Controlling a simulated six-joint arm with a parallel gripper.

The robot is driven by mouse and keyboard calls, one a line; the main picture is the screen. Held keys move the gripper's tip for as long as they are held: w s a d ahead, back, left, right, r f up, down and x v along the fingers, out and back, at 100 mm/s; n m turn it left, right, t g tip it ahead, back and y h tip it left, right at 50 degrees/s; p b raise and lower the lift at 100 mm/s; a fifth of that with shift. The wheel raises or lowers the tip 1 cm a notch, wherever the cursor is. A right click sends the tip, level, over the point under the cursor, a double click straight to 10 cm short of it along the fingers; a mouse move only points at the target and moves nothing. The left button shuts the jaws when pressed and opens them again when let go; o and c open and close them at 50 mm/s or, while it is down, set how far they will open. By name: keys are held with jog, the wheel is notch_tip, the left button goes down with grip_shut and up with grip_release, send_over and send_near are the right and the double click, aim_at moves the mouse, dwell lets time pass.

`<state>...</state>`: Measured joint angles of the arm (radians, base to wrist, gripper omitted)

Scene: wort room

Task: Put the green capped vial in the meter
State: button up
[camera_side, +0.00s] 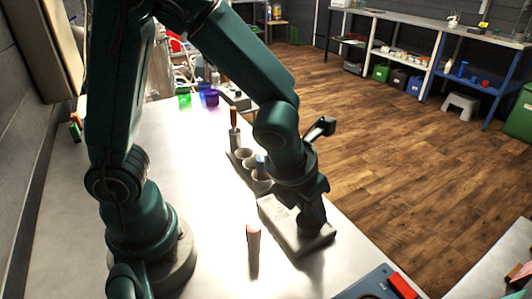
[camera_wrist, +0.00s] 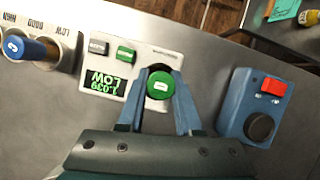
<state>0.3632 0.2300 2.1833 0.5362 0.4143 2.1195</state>
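The green capped vial (camera_wrist: 160,84) is seen from above in the wrist view, upright at the dark round well of the meter (camera_wrist: 103,66). The meter is a pale box whose green display (camera_wrist: 103,84) is lit and reads 1.039 LOW, upside down in this view. My gripper (camera_wrist: 161,78) has one blue-grey finger on each side of the green cap, with no clear gap showing. In the side view my gripper (camera_side: 312,222) is down at the meter (camera_side: 272,215). The green vial is hidden there.
A blue box (camera_wrist: 250,108) with a red switch is nearby.

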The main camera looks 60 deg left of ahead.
jog(key=shift+s, duration=0.25)
jog(key=w+a+v, duration=0.1)
jog(key=v, duration=1.1)
jog(key=s+a+n, duration=0.2)
jog(key=s+n, duration=0.1)
jog(key=n, duration=1.4)
jog(key=s+a+n, duration=0.3)
jog(key=n, duration=1.3)
jog(key=shift+s+f+n+t+h, duration=0.15)
jog(key=shift+f+n+t+h, duration=0.1)
jog(key=shift+n+t+h, duration=0.15)
